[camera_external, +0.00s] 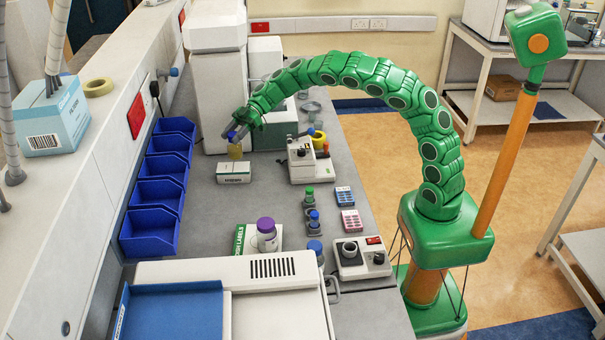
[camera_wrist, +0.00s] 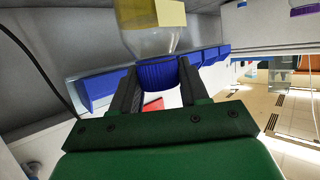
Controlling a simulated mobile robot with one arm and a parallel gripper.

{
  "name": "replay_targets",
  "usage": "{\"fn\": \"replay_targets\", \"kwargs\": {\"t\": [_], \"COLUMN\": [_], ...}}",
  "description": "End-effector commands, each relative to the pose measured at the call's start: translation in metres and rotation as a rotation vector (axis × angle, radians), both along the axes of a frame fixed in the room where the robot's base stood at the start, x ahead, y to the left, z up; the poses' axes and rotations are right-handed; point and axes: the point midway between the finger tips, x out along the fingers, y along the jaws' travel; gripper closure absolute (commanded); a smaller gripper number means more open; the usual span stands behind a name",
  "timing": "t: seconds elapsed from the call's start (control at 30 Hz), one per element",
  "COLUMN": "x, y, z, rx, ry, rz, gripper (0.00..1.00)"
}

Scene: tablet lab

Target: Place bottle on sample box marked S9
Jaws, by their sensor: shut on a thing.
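A small bottle with a blue cap and a yellow label (camera_external: 235,151) hangs roughly upright from my gripper (camera_external: 231,134) in the external view. In the wrist view my gripper (camera_wrist: 157,74) is shut on the ribbed blue cap, one dark finger on each side. The clear bottle body (camera_wrist: 150,42) and yellow label extend beyond the fingers. A small white box with a green stripe (camera_external: 233,178) lies on the bench just below the bottle. The bottle appears above the box, with a small gap. Its print is too small to read as S9.
Blue bins (camera_external: 152,202) line the wall at left. A white instrument (camera_external: 301,158) stands to the right of the box. A purple-capped bottle (camera_external: 267,236), a stirrer (camera_external: 361,258) and small racks stand nearer. Bare bench (camera_external: 215,216) lies in front of the box.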

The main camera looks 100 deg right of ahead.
Motion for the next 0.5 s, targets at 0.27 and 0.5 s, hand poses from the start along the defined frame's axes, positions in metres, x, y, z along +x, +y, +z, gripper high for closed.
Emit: {"fn": "replay_targets", "kwargs": {"t": [0.27, 0.5], "x": [0.010, 0.016], "y": [-0.003, -0.005], "z": [-0.011, -0.022], "rx": [0.000, 0.001], "ry": [0.000, 0.001], "rz": [0.000, -0.001], "gripper": [1.00, 1.00]}}
